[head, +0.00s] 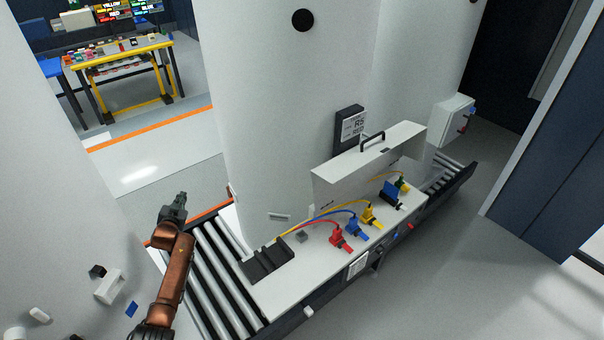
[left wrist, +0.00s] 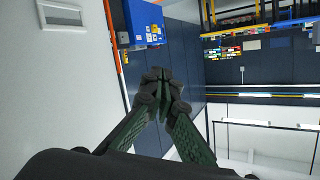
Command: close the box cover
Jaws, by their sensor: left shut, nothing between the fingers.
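The box cover (head: 340,182) is a white lid with a dark handle (head: 372,141). It stands raised along the back of the white box (head: 290,285), over its right part. On the box top, red (head: 338,236), blue (head: 354,230) and yellow (head: 370,214) plugs with cables show in front of the cover. My left gripper (head: 180,197) is left of the box, beside the white column and apart from the cover. In the left wrist view my left gripper (left wrist: 162,78) has its fingertips together and holds nothing. The cover is not in the left wrist view. My right gripper is not in view.
The box sits on a roller conveyor (head: 205,275). White tanks (head: 285,110) rise close behind it. A dark label panel (head: 349,127) stands behind the cover. A yellow-framed table (head: 118,62) is far back left. The floor (head: 450,270) at right is clear.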

